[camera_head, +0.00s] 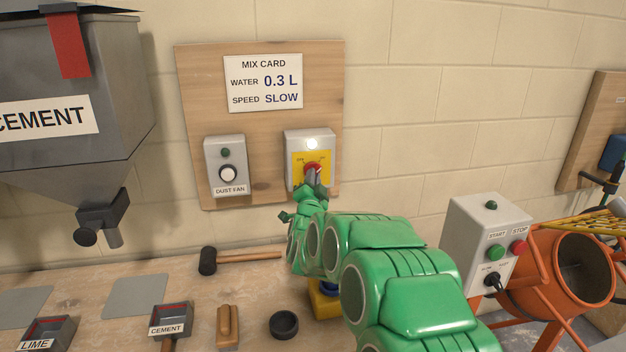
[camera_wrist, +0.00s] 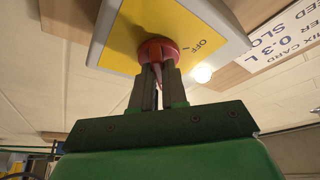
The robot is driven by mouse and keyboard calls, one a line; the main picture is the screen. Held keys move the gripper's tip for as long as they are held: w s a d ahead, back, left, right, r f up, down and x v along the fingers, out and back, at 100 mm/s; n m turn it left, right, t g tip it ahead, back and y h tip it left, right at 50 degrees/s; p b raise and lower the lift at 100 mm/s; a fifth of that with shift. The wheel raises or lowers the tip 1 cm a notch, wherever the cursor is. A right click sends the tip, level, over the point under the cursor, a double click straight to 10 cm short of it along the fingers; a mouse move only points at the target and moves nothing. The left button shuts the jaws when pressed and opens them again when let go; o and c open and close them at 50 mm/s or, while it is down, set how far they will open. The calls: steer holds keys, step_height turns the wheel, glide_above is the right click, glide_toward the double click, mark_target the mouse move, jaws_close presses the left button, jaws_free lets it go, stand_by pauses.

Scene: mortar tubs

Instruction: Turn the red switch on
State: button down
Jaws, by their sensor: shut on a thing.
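The red switch (camera_head: 312,168) is a round knob on a yellow plate of a grey box (camera_head: 293,143) fixed to the wooden wall board. A white lamp (camera_head: 312,144) above the knob glows. My gripper (camera_head: 318,182) reaches up to the box from below and is shut on the red knob. The wrist view shows both fingers (camera_wrist: 156,78) against the red knob (camera_wrist: 157,50), with "OFF" printed on the yellow plate beside it. The fingers hide part of the knob, and its exact pointing direction is hard to tell.
A dust fan box (camera_head: 226,167) with a white knob is left of the switch box. Below, the bench holds a mallet (camera_head: 208,261), a wooden float (camera_head: 228,326) and a black ring (camera_head: 284,324). A start/stop box (camera_head: 487,243) and orange mixer (camera_head: 560,270) stand right.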

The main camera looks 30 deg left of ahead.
steer(key=c, duration=1.2)
jaws_free()
steer(key=shift+o, duration=0.2)
steer(key=v, duration=0.7)
steer(key=shift+s+d+f, duration=0.2)
steer(key=shift+s, duration=0.1)
